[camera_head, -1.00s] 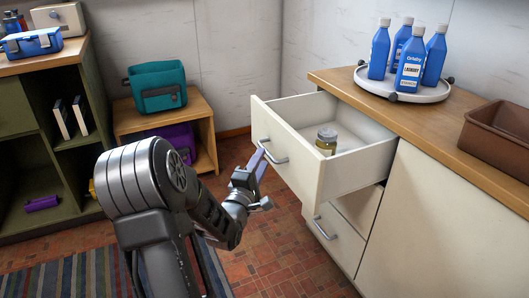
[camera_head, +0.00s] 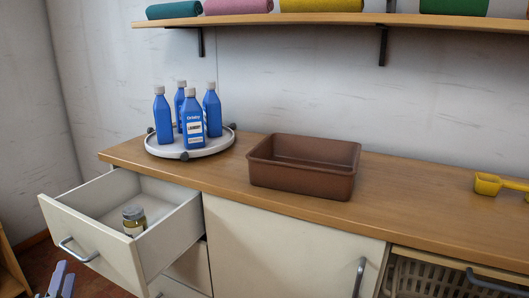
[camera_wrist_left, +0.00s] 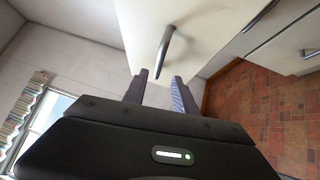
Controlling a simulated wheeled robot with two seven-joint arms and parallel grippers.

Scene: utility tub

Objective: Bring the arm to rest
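My left gripper (camera_head: 61,280) shows at the lower left corner of the head view, in front of the open drawer (camera_head: 90,244). In the left wrist view its two fingers (camera_wrist_left: 158,92) are apart with nothing between them. The drawer's handle (camera_wrist_left: 165,52) is beyond the fingertips there and looks apart from them. The same handle (camera_head: 79,251) shows in the head view just above the gripper. My right gripper is in neither view.
A round tray (camera_head: 190,148) with several blue bottles (camera_head: 193,124) and a brown tub (camera_head: 303,168) stand on the wooden counter (camera_head: 225,176). A yellow scoop (camera_head: 489,184) lies at the right. A shelf (camera_head: 330,19) with rolled towels runs above. The open drawer juts out beside the gripper.

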